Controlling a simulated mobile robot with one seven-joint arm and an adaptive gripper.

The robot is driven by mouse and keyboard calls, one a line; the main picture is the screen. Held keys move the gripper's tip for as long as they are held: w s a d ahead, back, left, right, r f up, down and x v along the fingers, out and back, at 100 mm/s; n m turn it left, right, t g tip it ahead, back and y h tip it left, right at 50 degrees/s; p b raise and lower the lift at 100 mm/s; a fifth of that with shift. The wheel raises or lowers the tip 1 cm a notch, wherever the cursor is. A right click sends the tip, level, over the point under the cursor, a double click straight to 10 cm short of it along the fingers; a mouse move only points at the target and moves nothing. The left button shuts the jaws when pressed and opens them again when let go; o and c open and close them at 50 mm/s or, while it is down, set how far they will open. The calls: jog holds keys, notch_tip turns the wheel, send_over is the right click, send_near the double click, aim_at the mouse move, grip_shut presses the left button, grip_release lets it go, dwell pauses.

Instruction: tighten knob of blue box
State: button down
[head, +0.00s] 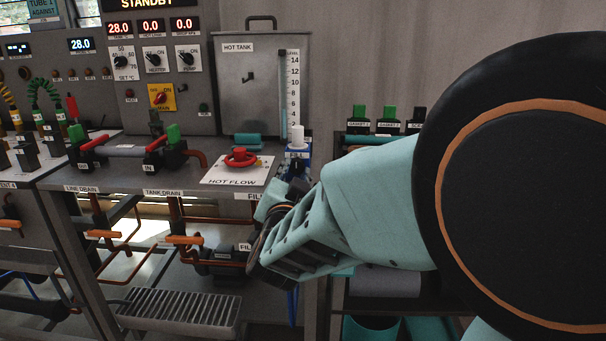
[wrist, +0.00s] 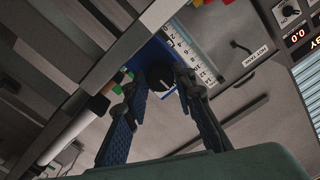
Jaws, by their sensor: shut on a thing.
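The blue box (head: 306,153) stands at the right end of the bench in the head view, with a white upright piece on top. Its dark round knob (wrist: 160,75) shows in the wrist view with a light mark on its face, against the blue box (wrist: 146,58). My gripper (wrist: 157,82) has one finger on each side of the knob and is shut on it. In the head view my gripper (head: 289,186) reaches the box from the lower right. My wrist and arm hide part of the box there.
The hot tank (head: 240,95) with its level scale stands behind the box. A red hot-flow valve (head: 240,157) is to the left on a white plate. Green-topped items (head: 360,118) stand on a shelf to the right. Pipes and a grate (head: 180,308) lie below.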

jog(key=c, duration=1.6)
grip_release()
jog(key=s, duration=0.8)
jog(key=shift+a, duration=0.15)
jog(key=shift+o, duration=0.3)
jog(key=shift+r, duration=0.15)
